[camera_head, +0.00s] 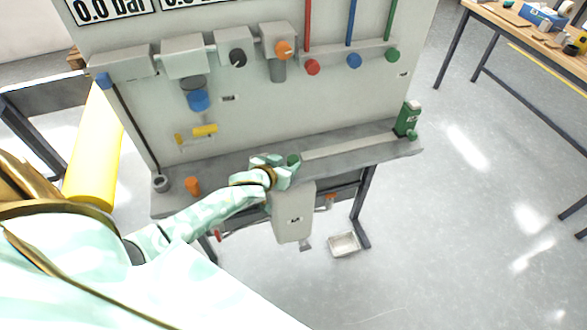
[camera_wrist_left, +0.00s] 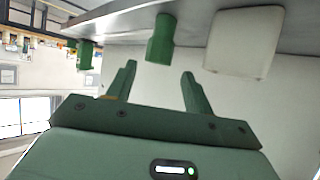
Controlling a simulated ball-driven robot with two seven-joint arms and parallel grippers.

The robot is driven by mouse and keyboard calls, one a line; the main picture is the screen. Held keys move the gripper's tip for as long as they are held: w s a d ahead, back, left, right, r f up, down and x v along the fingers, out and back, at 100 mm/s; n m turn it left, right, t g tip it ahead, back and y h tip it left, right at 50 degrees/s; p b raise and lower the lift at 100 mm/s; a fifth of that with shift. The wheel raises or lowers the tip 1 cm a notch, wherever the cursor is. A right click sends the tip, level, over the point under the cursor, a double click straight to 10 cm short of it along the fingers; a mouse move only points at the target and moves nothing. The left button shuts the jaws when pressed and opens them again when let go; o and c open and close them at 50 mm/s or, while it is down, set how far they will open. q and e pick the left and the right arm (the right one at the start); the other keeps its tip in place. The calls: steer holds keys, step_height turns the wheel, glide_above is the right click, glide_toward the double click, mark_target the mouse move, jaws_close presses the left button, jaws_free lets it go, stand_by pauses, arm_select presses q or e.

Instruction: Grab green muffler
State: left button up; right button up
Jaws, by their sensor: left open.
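A green cylindrical part, which looks like the green muffler (camera_head: 293,160), sits at the front edge of the grey shelf in the head view. My left gripper (camera_head: 284,172) is close to it, at the same edge. In the left wrist view the green cylinder (camera_wrist_left: 161,38) shows just beyond and between the tips of my left gripper (camera_wrist_left: 158,72). The fingers are apart with nothing between them, and a gap to the cylinder shows. A second green part (camera_wrist_left: 85,55) is farther off to the left. My right gripper is not in view.
A grey shelf (camera_head: 350,145) runs along the panel. A white box (camera_head: 292,215) hangs below its edge, close to my left gripper. An orange part (camera_head: 192,186) stands on the shelf's left, a green box (camera_head: 408,118) at its right end.

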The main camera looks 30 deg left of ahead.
mark_target(292, 160)
arm_select(q)
steer(key=b+x, duration=0.1)
steer(key=x, duration=0.3)
steer(key=shift+w+d+f+b, duration=0.1)
steer(key=shift+w+f+b, duration=0.2)
steer(key=shift+b, duration=0.05)
steer(key=shift+w+f, duration=0.1)
steer(key=shift+w, duration=0.2)
steer(key=shift+s, duration=0.1)
steer(key=shift+c, duration=1)
steer(key=c, duration=0.9)
